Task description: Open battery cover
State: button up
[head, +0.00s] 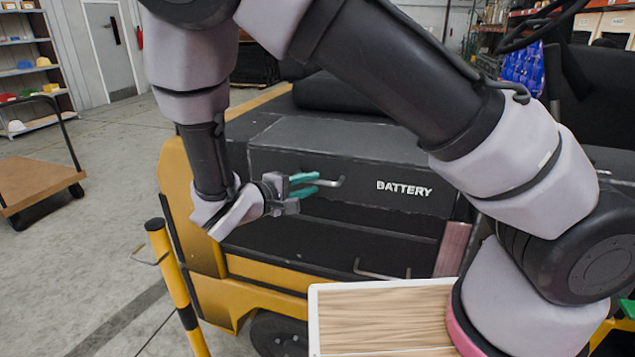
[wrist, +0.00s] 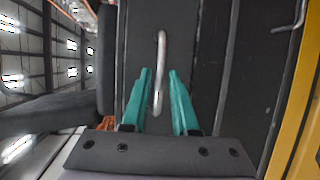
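The black battery cover (head: 360,195), marked "BATTERY", is on the side of a yellow and black vehicle and looks closed. A metal bar handle (head: 328,183) sticks out from it, left of the lettering. My gripper (head: 312,184) is at the left end of the handle, its teal fingers apart. In the wrist view my gripper (wrist: 161,78) is open, and the handle (wrist: 161,60) runs between the two fingertips. A gap shows between the handle and the right finger; whether the left finger touches it I cannot tell.
A second handle (head: 382,272) is on a lower black panel. A yellow and black striped post (head: 172,280) stands at the vehicle's left. A flat cart (head: 38,182) and a shelf (head: 30,70) are farther left. The floor between them is clear.

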aim_at(316, 182)
jog(key=shift+x, duration=1.55)
grip_shut()
